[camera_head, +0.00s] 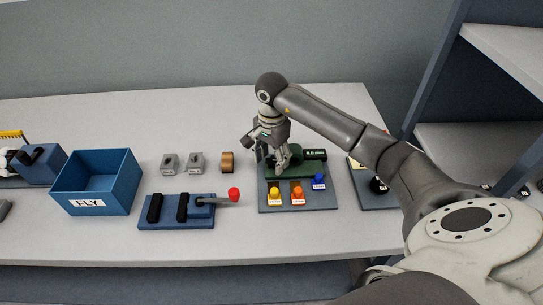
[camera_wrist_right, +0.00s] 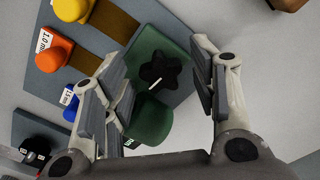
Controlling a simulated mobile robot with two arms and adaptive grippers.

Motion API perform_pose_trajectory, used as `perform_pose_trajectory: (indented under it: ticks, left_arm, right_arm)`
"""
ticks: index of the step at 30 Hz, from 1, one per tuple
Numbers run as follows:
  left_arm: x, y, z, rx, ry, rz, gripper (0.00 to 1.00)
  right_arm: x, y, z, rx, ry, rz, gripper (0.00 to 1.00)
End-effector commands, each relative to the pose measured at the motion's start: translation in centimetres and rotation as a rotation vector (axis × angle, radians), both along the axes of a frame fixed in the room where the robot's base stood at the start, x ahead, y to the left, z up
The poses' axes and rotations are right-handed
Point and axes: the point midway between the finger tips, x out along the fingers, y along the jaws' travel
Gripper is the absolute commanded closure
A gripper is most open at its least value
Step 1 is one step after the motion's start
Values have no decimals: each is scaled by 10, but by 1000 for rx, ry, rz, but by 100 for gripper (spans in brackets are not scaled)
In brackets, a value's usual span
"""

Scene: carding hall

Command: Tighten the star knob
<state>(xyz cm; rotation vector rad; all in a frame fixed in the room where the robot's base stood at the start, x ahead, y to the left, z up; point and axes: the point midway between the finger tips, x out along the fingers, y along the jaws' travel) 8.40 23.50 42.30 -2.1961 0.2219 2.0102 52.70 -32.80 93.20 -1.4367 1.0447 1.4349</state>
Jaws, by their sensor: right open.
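The star knob (camera_wrist_right: 165,70) is black with a white pointer line and sits on a green block (camera_wrist_right: 150,120) in the right wrist view. In the head view, the green device (camera_head: 309,168) stands on a grey board (camera_head: 287,206), and my gripper hides the knob. My right gripper (camera_head: 281,164) points down over the device. In the right wrist view, its fingers (camera_wrist_right: 160,62) are open, one on each side of the knob, with visible gaps; I cannot tell its height above it. My left gripper is not in view.
Yellow, orange and blue pieces (camera_head: 298,196) sit on the board's front part. A blue clamp with a red-tipped lever (camera_head: 234,194), a brown roll (camera_head: 227,163) and a blue FLY bin (camera_head: 102,203) are to the left. Another board with a black knob (camera_head: 378,185) is to the right.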

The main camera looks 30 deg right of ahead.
Motion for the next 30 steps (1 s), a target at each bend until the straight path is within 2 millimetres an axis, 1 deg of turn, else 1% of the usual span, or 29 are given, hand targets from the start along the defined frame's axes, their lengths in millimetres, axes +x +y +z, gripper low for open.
perform_pose_trajectory:
  ticks: [7, 8, 18, 25, 30]
  left_arm:
    - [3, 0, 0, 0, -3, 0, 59]
    - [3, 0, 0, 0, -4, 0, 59]
    - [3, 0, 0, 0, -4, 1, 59]
    - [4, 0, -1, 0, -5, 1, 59]
    - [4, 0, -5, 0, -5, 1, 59]
  right_arm:
    - [0, 0, -2, 1, 0, 1, 46]
    - [0, 0, -2, 1, 0, 1, 48]
    - [0, 0, -1, 1, 0, 1, 91]
    - [0, 0, -2, 0, 1, -15, 92]
    - [0, 0, -2, 1, 0, -76, 92]
